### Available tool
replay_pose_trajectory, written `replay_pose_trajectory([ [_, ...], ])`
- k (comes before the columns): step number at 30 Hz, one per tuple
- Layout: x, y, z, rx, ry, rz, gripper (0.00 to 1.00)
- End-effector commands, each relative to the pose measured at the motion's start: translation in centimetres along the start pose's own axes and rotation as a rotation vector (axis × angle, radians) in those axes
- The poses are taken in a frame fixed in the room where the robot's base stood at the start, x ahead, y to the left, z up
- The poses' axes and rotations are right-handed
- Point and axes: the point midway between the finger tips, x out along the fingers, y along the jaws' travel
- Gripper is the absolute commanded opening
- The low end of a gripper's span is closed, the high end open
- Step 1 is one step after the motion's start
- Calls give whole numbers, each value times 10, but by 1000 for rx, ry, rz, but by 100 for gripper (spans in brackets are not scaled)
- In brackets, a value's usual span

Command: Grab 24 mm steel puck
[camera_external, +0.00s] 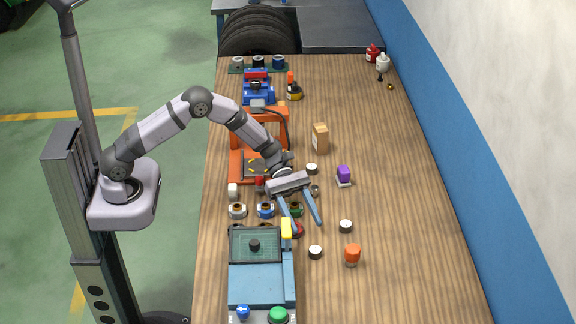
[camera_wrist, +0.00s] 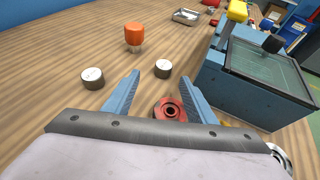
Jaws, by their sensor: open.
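Several short pucks with pale marked tops and dark sides stand on the wooden bench; I cannot read which is 24 mm. One puck (camera_external: 345,226) is right of my gripper (camera_external: 309,229) and shows at left in the wrist view (camera_wrist: 92,78). Another puck (camera_external: 315,252) is just beyond the fingertips, at centre in the wrist view (camera_wrist: 162,69). A third puck (camera_external: 311,169) is behind the gripper. My gripper, also in the wrist view (camera_wrist: 160,80), is open and empty, its two blue fingers spread and tilted down above the bench.
A red ring part (camera_wrist: 170,110) lies beneath and between the fingers. A blue machine (camera_external: 262,285) with a green pad is to the left. The bench's lower right is clear.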

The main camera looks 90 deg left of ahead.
Motion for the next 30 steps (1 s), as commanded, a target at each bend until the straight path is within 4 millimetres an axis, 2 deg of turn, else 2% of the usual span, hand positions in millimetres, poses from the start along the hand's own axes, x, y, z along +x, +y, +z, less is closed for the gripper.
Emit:
replay_pose_trajectory([
  [4,5,-11,1,8,-15,-28,51],
  [15,26,-11,2,8,-14,-29,51],
  [20,28,-10,2,9,-13,-28,51],
  [30,65,-8,5,9,-13,-30,51],
])
